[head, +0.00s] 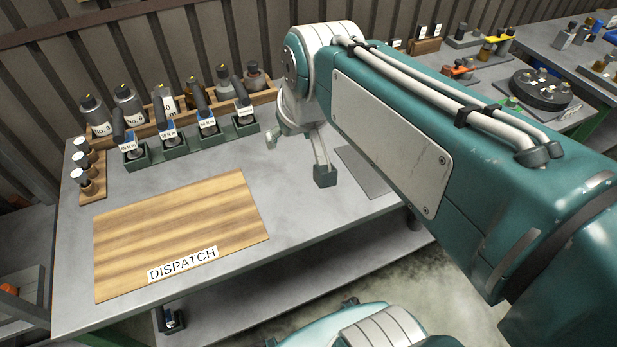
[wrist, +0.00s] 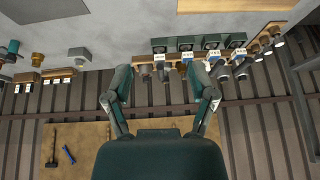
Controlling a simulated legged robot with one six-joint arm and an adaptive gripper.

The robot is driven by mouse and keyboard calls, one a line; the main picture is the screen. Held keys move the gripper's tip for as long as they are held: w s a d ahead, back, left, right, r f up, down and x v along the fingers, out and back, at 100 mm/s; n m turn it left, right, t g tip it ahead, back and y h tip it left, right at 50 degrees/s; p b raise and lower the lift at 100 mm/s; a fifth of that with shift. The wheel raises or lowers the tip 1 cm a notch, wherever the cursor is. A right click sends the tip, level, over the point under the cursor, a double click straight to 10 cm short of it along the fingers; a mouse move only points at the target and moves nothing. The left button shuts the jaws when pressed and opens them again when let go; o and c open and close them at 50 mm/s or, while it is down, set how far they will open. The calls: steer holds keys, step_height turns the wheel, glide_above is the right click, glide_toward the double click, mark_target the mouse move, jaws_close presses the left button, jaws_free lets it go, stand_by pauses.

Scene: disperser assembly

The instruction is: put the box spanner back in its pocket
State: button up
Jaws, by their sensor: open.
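My gripper (head: 298,158) is open above the grey bench, right of the green rack (head: 190,147). Its fingers also show spread in the wrist view (wrist: 160,85), with nothing seen held between them. The rack has a row of pockets with several dark-handled, white-labelled tools standing in them. The rack also shows in the wrist view (wrist: 200,45), beyond the fingertips. I cannot tell which tool, if any, is the box spanner, nor which pocket is its own. My arm hides part of the bench to the right.
A wooden DISPATCH board (head: 180,230) lies bare in front of the rack. Bottles stand in a wooden rack (head: 153,128) behind it. Small white-labelled jars (head: 83,162) stand at the left. A grey plate (head: 362,172) lies right of my gripper. More tools crowd the far right bench.

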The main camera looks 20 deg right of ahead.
steer(key=s+f, duration=0.5)
steer(key=s, duration=0.3)
steer(key=shift+s, duration=0.3)
steer(key=shift+d, duration=0.1)
stand_by(0.5)
